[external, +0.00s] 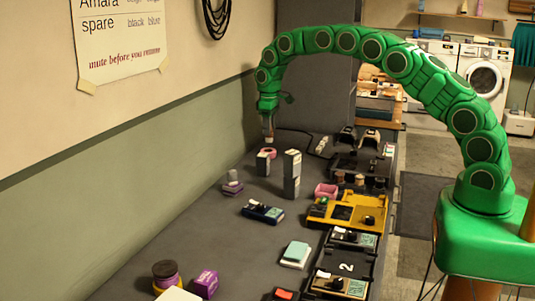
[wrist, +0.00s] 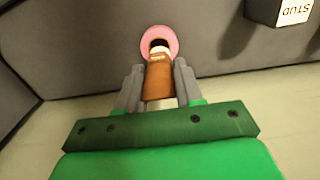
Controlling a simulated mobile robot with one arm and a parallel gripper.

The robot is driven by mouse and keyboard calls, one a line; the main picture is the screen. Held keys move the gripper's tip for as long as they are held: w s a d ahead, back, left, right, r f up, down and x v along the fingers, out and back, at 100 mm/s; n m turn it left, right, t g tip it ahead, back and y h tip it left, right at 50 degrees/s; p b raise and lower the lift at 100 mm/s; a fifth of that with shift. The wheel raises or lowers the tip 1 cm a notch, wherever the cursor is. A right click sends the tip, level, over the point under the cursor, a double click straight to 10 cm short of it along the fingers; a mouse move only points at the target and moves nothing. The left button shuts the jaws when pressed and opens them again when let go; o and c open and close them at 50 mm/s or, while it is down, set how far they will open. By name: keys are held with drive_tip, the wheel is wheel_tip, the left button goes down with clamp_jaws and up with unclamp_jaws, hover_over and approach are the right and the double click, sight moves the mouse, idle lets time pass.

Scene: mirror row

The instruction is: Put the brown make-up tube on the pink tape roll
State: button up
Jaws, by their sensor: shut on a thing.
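My gripper (external: 268,130) is at the far end of the dark table, pointing down. It is shut on the brown make-up tube (wrist: 158,82), which sits between the two grey fingers in the wrist view. The pink tape roll (wrist: 174,40) lies flat just beyond the tube's end, and the tube's far end overlaps its ring and dark hole. In the external view the pink tape roll (external: 270,152) is directly below my gripper, and the tube (external: 268,139) is small above it. I cannot tell whether the tube touches the roll.
A grey box (wrist: 280,10) shows top right in the wrist view. A purple roll stack (external: 232,187), a blue pedal (external: 262,212) and a yellow device (external: 347,212) lie nearer. The wall is close on the left.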

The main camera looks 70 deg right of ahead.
drive_tip(key=shift+w+f, duration=0.2)
drive_tip(key=shift+f, duration=1.5)
drive_tip(key=shift+f, duration=0.15)
drive_tip(key=o, duration=1)
